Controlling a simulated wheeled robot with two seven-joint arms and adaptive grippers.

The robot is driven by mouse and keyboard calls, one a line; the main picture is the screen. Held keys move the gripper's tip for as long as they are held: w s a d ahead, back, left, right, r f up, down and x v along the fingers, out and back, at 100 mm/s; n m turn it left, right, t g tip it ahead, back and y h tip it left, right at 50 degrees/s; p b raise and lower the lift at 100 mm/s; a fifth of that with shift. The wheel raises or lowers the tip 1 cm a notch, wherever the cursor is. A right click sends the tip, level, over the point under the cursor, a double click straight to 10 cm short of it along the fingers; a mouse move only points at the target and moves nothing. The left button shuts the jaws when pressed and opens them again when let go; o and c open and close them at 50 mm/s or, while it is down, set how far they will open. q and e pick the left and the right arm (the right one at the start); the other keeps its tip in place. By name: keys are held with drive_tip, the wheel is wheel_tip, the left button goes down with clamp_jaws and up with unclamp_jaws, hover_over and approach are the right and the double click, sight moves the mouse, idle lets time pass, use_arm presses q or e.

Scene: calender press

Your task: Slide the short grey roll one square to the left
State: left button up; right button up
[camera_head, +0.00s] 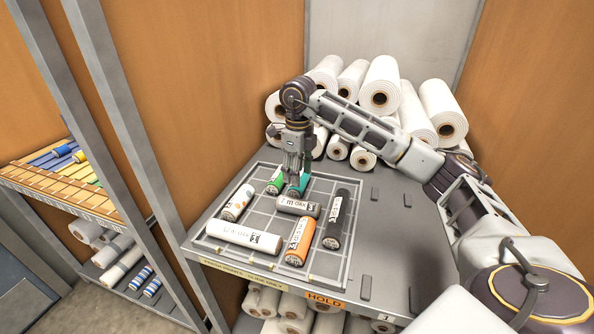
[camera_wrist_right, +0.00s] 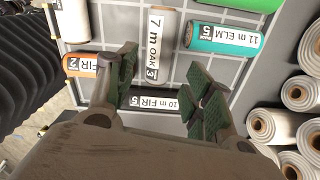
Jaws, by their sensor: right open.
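The short grey roll (camera_head: 297,206), labelled "7 m OAK 3", lies on the gridded tray (camera_head: 262,178) near its middle. It also shows in the right wrist view (camera_wrist_right: 162,40), where it points in between my fingers. My right gripper (camera_head: 297,170) hangs fingers down over the grid, just behind the grey roll in the head view. In the right wrist view the gripper (camera_wrist_right: 163,72) has its fingers spread to either side of the roll's near end. It is open, and no grip on the roll shows. My left gripper is out of view.
Close around the grey roll lie a teal roll (camera_head: 305,182), a black roll (camera_head: 337,220), an orange roll (camera_head: 300,242) and a long white roll (camera_head: 243,236). A green roll (camera_head: 274,183) and a dotted white roll (camera_head: 237,203) lie left. Large white rolls (camera_head: 381,88) are stacked behind.

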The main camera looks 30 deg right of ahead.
sight(277, 201)
drive_tip(key=shift+s+n, duration=0.1)
drive_tip(key=shift+n, duration=1)
drive_tip(key=shift+f, duration=0.15)
drive_tip(key=shift+f+p, duration=0.5)
drive_tip(key=shift+f, duration=6.25)
drive_tip(key=shift+c, duration=0.4)
drive_tip(key=c, duration=0.6)
drive_tip(key=shift+w+a, duration=1.15)
drive_tip(key=shift+w, duration=0.2)
drive_tip(key=shift+w+a, duration=1.1)
drive_tip(key=shift+w, duration=0.25)
drive_tip(key=shift+c, duration=0.2)
